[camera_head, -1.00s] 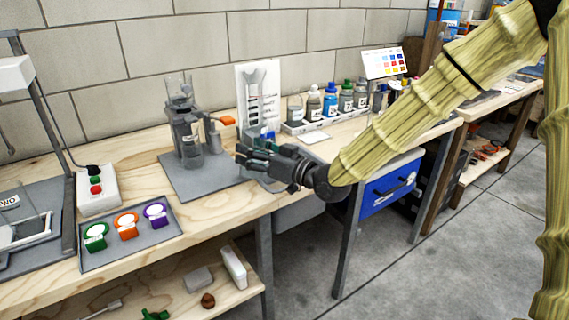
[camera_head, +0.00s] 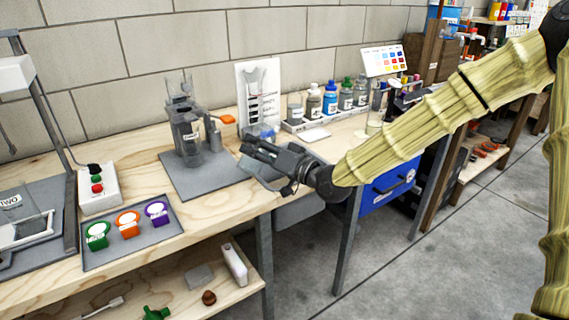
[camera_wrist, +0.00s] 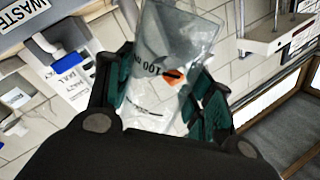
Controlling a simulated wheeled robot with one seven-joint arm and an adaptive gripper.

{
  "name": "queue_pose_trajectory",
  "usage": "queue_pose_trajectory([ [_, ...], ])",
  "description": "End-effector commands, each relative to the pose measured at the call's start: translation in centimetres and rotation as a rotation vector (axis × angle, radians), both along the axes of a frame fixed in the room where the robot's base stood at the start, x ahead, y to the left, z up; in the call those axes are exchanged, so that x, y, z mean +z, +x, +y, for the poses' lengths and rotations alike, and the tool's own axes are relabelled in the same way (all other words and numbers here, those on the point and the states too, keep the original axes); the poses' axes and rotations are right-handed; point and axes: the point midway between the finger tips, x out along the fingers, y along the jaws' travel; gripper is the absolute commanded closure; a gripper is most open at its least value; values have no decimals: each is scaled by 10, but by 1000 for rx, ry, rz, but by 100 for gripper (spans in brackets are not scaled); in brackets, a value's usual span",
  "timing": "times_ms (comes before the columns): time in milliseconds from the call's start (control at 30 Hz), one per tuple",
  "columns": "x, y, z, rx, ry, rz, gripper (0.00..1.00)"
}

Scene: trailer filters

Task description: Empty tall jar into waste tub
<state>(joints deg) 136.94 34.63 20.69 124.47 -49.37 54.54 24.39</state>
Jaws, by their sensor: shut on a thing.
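My gripper (camera_head: 250,148) is over the front edge of the wooden bench, at the middle of the head view. In the wrist view its dark green fingers (camera_wrist: 165,95) are shut on the tall jar (camera_wrist: 155,65), which is clear, with black markings and an orange mark. The jar looks tilted in the wrist view, and its contents are hard to make out. A grey tub (camera_head: 300,211) hangs below the bench edge, beneath my gripper. A label reading WASTE (camera_wrist: 22,12) shows at the top left of the wrist view.
A grey stand with glassware (camera_head: 187,135) is left of my gripper. A rack of bottles (camera_head: 335,107) and a tilted colour chart (camera_head: 383,61) are behind. A blue drawer (camera_head: 390,187) is at the right.

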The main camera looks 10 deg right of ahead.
Motion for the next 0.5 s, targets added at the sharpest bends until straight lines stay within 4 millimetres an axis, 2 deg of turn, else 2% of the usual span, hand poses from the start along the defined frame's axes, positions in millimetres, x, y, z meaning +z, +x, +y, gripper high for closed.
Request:
queue_pose_trajectory([
  [500, -4, -3, 5, 2, 170, 121, 78],
])
